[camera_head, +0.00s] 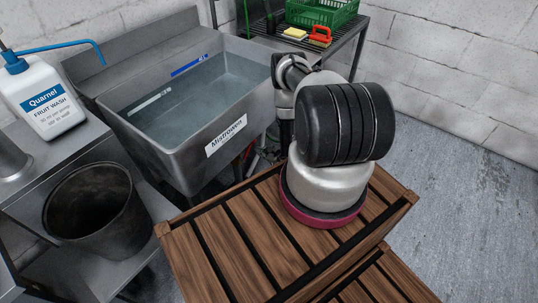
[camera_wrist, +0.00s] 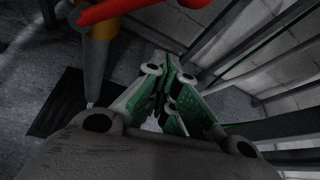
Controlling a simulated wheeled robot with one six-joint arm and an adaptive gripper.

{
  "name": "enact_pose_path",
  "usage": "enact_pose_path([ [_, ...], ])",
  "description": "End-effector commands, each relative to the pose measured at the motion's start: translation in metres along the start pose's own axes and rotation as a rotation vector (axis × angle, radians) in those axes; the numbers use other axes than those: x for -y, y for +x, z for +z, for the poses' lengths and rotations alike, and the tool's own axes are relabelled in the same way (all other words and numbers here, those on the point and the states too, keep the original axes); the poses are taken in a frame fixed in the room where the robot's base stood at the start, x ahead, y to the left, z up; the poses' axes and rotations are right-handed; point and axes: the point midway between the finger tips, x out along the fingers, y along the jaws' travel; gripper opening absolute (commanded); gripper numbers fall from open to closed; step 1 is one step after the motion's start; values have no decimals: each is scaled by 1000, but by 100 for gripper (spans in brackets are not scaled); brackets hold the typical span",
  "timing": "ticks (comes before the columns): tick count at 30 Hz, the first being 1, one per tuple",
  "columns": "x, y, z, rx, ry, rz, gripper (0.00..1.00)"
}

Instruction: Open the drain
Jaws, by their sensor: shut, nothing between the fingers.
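The grey sink (camera_head: 225,125) stands at the back left in the head view with water (camera_head: 190,95) in it. In the wrist view a red lever (camera_wrist: 115,10) sits at the top edge, on a yellow-brown fitting (camera_wrist: 97,28) above a grey vertical pipe (camera_wrist: 97,70). The lever is cut off by the frame, so its full position is unclear. My gripper (camera_wrist: 170,72) is shut and empty, its green-padded fingers together, below and right of the lever and apart from it. In the head view my arm hides the gripper beside the sink's right end.
A slatted wooden crate (camera_head: 240,238) stands in front. A metal rack (camera_head: 352,40) with a green crate (camera_head: 322,12) stands behind; grey bars (camera_wrist: 275,130) fill the right in the wrist view. A bucket (camera_head: 95,213) and wash bottle (camera_head: 42,98) are left. Floor at right is clear.

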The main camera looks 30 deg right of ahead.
Motion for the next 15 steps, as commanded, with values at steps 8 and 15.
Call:
enact_pose_path([
  [8, 0, -8, 32, -1, 0, 1, 0],
  [15, 0, -11, 38, -1, 0, 1, 0],
])
